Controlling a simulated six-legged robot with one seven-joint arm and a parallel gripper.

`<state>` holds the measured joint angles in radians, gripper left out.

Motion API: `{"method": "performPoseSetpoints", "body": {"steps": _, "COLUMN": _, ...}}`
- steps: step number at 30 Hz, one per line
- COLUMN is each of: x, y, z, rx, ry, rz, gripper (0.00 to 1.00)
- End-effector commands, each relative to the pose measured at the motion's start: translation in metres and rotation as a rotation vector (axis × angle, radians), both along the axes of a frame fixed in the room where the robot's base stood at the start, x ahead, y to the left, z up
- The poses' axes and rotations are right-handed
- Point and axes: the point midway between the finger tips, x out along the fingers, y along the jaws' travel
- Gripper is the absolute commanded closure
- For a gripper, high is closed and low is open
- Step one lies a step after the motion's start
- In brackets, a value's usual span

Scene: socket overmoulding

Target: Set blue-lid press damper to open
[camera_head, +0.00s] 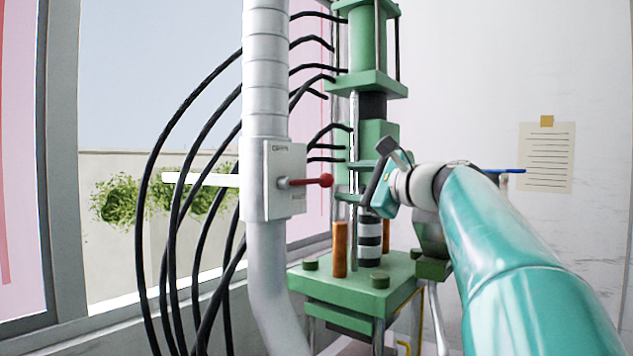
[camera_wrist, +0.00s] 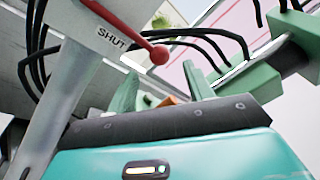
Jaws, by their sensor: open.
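The damper is a pale box (camera_head: 283,178) on a grey ribbed duct. Its red lever (camera_head: 310,181) ends in a ball and points level to the right. In the wrist view the red lever (camera_wrist: 125,32) lies beside the word SHUT; the label atop the box in the head view is too small to read. My gripper (camera_head: 380,172) is open and empty, right of the lever ball and apart from it, in front of the green press (camera_head: 372,140). In the wrist view its fingers (camera_wrist: 163,92) stand below the ball. No blue lid shows clearly.
Several black hoses (camera_head: 160,180) curve from the press behind the duct. Orange posts (camera_head: 339,250) rise from the press base (camera_head: 350,290). A window is at left, and a paper note (camera_head: 546,160) hangs on the right wall. Free room between duct and press is narrow.

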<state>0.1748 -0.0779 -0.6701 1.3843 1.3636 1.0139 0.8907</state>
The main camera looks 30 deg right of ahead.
Motion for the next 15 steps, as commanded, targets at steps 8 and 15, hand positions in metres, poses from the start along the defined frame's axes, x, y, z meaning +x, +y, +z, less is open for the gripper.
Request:
{"method": "performPoseSetpoints", "body": {"steps": 8, "x": 0.058, "y": 0.008, "z": -0.001, "rx": -0.003, "ry": 0.003, "rz": 0.001, "gripper": 0.48}}
{"method": "performPoseSetpoints", "body": {"steps": 15, "x": 0.091, "y": 0.013, "z": 0.0, "rx": -0.003, "ry": 0.001, "rz": 0.0, "gripper": 0.48}}
